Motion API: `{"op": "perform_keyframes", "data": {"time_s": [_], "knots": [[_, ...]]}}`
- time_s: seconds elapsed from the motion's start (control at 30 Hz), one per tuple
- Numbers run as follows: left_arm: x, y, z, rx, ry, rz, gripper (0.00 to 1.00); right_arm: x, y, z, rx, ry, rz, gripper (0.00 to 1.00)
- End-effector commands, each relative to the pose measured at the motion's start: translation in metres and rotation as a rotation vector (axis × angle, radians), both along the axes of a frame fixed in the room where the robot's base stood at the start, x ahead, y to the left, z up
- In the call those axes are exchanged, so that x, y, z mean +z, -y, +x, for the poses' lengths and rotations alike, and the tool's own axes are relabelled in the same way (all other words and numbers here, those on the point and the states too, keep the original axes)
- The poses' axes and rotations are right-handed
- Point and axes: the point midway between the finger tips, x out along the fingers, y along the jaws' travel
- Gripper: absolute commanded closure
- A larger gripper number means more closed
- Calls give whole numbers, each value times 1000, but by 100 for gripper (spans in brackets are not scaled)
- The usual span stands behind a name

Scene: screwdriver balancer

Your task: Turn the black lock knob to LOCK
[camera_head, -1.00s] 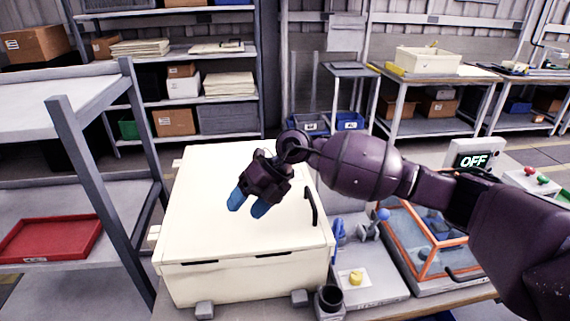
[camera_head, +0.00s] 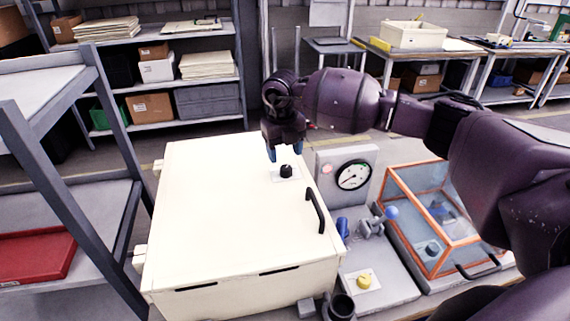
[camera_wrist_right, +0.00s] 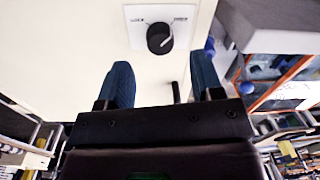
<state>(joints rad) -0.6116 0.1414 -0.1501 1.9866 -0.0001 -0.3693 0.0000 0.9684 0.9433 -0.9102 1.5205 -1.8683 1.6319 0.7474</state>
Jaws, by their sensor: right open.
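The black lock knob (camera_head: 286,171) sits on a small white label plate on top of the cream box (camera_head: 215,225), near its back right. In the right wrist view the knob (camera_wrist_right: 159,39) has a white pointer line slanting toward the upper right label; the label words are too small to read surely. My right gripper (camera_head: 284,154) hangs just above and behind the knob, fingers down. In the right wrist view its two blue fingers (camera_wrist_right: 162,85) are apart with nothing between them, and the knob shows beyond their tips. My left gripper is not in view.
A black handle (camera_head: 315,210) stands on the box lid's right side. To the right are a dial gauge (camera_head: 353,175), a blue-tipped lever (camera_head: 391,213), a yellow knob (camera_head: 364,282) and an orange-framed clear case (camera_head: 430,215). A grey rack stands at left.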

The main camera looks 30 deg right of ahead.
Motion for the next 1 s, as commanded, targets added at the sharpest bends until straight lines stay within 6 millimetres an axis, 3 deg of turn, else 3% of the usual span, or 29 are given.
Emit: {"op": "perform_keyframes", "data": {"time_s": [0.3,0.73,1.0], "knots": [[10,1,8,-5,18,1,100,-42,2,0,-1,0,1,40],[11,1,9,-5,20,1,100,-50,2,0,0,0,1,40],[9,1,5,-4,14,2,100,-50,2,0,0,1,1,79]]}}
